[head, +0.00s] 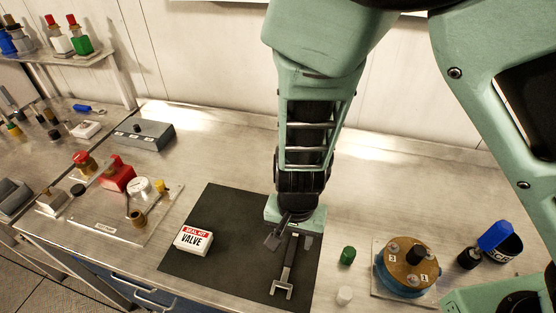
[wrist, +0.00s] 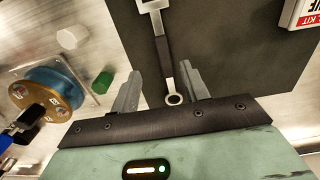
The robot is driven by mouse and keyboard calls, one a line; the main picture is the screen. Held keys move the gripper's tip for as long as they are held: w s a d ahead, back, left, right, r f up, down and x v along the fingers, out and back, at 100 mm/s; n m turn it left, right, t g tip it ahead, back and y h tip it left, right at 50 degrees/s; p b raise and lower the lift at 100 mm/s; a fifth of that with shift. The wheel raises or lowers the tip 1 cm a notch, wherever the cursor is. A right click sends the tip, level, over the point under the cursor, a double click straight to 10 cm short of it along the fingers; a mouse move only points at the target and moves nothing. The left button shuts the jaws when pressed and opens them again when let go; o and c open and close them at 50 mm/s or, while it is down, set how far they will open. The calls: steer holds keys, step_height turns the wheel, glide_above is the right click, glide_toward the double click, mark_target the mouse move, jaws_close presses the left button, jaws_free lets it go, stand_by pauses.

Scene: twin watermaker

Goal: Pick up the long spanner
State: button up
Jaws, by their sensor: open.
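The long spanner (head: 287,269) lies flat on the black mat (head: 222,262), near its right side. It has a dark handle, a pale open jaw at the near end and a ring at the far end. My gripper (head: 288,238) is open and empty over the ring end, pointing down. In the wrist view the spanner (wrist: 162,45) runs up the picture between the two fingers of my gripper (wrist: 160,74), with its ring close to the gripper body. The fingers do not visibly touch it. The height gap cannot be told.
A white seal kit box (head: 194,240) sits on the mat left of the spanner. Right of the mat stand a green cap (head: 347,256), a white cap (head: 344,295) and a round brass-topped part (head: 408,265). A plate with red and yellow fittings (head: 105,232) lies to the left.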

mark_target(290, 253)
step_height(290, 253, down, 3)
steer(key=shift+r, duration=0.15)
steer(key=shift+w+a+f, duration=0.1)
steer(key=shift+w+f, duration=0.15)
steer(key=shift+f, duration=1.05)
steer(key=shift+w+a+f, duration=0.1)
steer(key=shift+w+f, duration=0.1)
steer(key=shift+f, duration=1.1)
jaws_close()
